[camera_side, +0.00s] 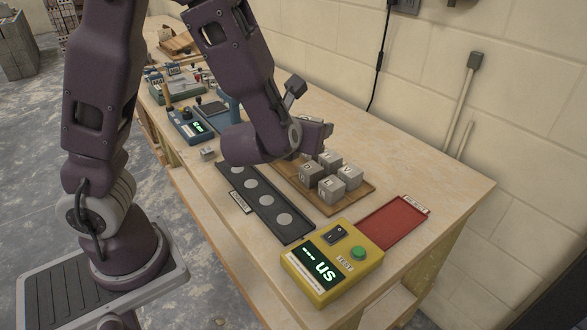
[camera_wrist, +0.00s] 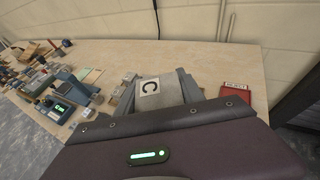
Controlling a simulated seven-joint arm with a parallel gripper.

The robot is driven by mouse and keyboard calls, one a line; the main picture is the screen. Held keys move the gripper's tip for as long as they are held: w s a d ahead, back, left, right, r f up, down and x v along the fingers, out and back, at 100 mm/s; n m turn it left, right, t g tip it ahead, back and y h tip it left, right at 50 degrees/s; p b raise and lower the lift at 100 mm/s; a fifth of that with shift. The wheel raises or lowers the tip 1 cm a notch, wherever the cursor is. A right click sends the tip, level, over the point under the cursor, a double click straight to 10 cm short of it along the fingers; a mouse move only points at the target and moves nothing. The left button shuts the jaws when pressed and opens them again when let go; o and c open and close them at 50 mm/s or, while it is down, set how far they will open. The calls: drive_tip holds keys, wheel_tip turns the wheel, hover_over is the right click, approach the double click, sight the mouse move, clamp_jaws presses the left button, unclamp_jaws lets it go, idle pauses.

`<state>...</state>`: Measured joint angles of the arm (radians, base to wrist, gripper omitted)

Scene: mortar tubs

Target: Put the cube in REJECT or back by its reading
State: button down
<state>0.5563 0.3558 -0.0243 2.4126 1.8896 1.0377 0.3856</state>
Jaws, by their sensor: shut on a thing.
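My gripper (camera_wrist: 157,90) is shut on a grey cube (camera_wrist: 168,86) with a white label marked C, seen between the fingers in the wrist view. In the side view my gripper (camera_side: 318,132) is over the back of the wooden board (camera_side: 336,204), and the held cube is hidden or cannot be made out. Several lettered grey cubes (camera_side: 332,188) stand on the board. The red REJECT tray (camera_side: 392,224) is empty at the right; it also shows in the wrist view (camera_wrist: 231,95). The yellow tester (camera_side: 335,272) shows dashes and "us", upside down.
A black strip with several round grey pads (camera_side: 266,200) lies left of the board. A blue device (camera_side: 190,127) with a lit green display and other tools stand toward the far left. A wall runs along the back.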

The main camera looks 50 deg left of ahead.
drive_tip(key=s+a+f+n+g+y, duration=0.2)
drive_tip(key=s+f+n+g+y, duration=0.15)
drive_tip(key=s+n+g, duration=0.45)
drive_tip(key=s+a+f+n+g+y, duration=0.35)
drive_tip(key=s+n+g, duration=0.35)
drive_tip(key=s, duration=0.3)
drive_tip(key=s+d+f+n+g+h, duration=0.3)
drive_tip(key=s+d+n+g+h, duration=0.15)
drive_tip(key=d+n+g, duration=0.35)
drive_tip(key=w+d+r+n+g+h, duration=0.1)
drive_tip(key=w+d+n+g+h, duration=0.15)
drive_tip(key=d+n+h, duration=0.7)
drive_tip(key=w+d+r+n+t+h, duration=0.2)
drive_tip(key=w+r+n+t+h, duration=0.2)
drive_tip(key=w+n+t+h, duration=0.6)
drive_tip(key=w+a+r+n+t+h, duration=0.1)
drive_tip(key=w+a+n+t, duration=0.1)
drive_tip(key=w+n+t, duration=0.3)
drive_tip(key=w+a+r+n+t+h, duration=0.2)
drive_tip(key=w+a+n, duration=0.1)
drive_tip(key=w, duration=0.5)
wheel_tip(320, 180, up, 4)
drive_tip(key=n+t+y, duration=1)
drive_tip(key=n+y, duration=0.3)
drive_tip(key=n, duration=0.3)
hover_over(300, 163)
wheel_tip(300, 163, down, 24)
drive_tip(key=shift+r, duration=0.1)
